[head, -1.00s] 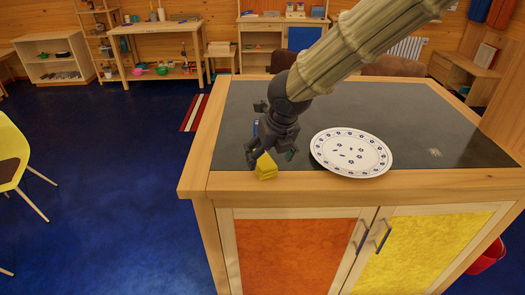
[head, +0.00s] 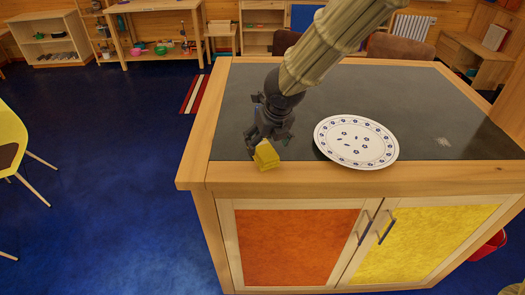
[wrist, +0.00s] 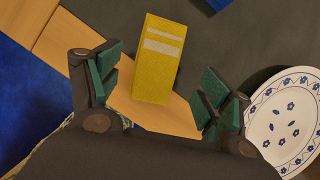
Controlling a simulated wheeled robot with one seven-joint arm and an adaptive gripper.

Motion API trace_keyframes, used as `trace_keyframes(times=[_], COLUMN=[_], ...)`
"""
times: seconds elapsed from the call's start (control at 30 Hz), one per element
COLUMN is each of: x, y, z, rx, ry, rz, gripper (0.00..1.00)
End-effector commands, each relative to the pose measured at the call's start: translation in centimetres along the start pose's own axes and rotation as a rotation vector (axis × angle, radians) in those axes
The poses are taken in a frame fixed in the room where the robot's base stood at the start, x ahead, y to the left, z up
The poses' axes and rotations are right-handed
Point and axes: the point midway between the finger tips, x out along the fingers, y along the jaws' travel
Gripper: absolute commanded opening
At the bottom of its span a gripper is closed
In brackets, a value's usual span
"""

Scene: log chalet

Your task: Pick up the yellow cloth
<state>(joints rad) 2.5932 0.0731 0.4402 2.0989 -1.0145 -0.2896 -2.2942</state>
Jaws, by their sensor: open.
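The yellow cloth (head: 266,156) is a small folded block near the front left edge of the counter top. In the wrist view the cloth (wrist: 160,55) shows as a yellow rectangle with pale stripes near one end. My gripper (head: 268,137) is open just above and behind it in the head view. In the wrist view my gripper (wrist: 159,72) has its green-padded fingers spread on either side of the cloth, with gaps on both sides. The fingers do not hold it.
A white plate with blue marks (head: 356,142) lies right of the cloth, close to the right finger in the wrist view. A blue object (wrist: 218,3) lies beyond the cloth. The dark counter top (head: 440,120) is mostly clear, with a wooden rim (head: 440,175).

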Motion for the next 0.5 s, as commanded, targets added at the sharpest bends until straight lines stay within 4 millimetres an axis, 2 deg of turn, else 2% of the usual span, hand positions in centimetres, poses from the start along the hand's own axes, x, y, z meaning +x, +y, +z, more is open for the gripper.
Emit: trace_keyframes(times=[0.5], x=[4.3], y=[0.5], z=[0.5], rx=[-0.003], ry=[0.001], rz=[0.0], gripper=[0.79])
